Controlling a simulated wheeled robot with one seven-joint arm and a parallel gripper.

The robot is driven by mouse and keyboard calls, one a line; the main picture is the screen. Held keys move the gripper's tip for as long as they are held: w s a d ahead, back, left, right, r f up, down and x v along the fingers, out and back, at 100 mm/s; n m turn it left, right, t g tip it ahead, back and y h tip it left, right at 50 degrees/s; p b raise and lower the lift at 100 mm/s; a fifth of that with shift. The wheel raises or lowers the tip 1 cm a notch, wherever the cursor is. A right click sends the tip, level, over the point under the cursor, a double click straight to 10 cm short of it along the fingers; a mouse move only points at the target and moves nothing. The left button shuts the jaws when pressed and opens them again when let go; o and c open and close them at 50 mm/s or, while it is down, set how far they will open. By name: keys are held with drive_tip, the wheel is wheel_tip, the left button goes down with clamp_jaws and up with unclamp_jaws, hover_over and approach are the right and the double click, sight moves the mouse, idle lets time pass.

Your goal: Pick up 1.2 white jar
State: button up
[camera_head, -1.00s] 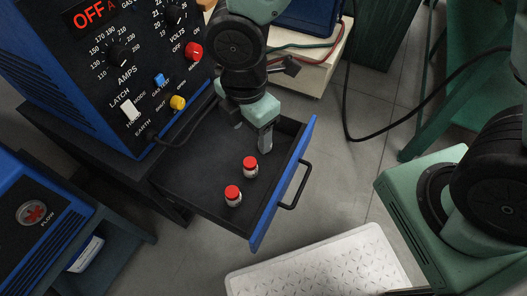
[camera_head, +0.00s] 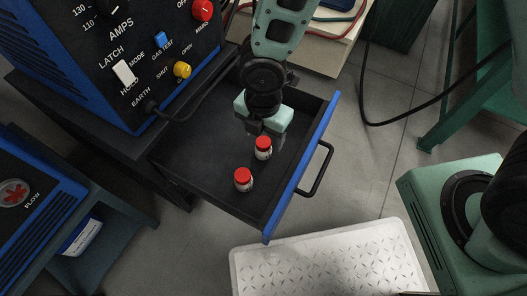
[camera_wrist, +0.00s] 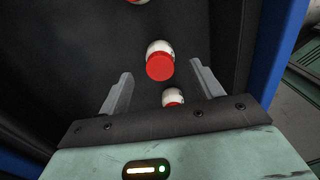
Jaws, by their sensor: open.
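Two small white jars with red caps stand upright in the open drawer in the head view, one farther back (camera_head: 263,148) and one nearer (camera_head: 243,180). My gripper (camera_head: 256,127) is just behind the farther jar, low over the drawer. In the wrist view my gripper (camera_wrist: 161,75) is open and empty, with a red-capped jar (camera_wrist: 160,62) centred between or just beyond its fingertips. A second jar (camera_wrist: 173,97) is partly hidden by the palm, and a red cap (camera_wrist: 138,1) shows at the top edge. I cannot read which jar is 1.2.
The black drawer (camera_head: 190,158) has a blue front with a black handle (camera_head: 320,170) on its right. The welder cabinet (camera_head: 120,60) rises at the upper left. A white textured tray (camera_head: 330,255) lies below the drawer. Free drawer floor lies left of the jars.

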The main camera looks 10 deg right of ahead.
sight(263, 142)
wheel_tip(263, 142, down, 6)
drive_tip(key=b, duration=0.3)
drive_tip(key=shift+b, duration=0.3)
drive_tip(key=shift+r, duration=0.15)
drive_tip(key=c, duration=1.2)
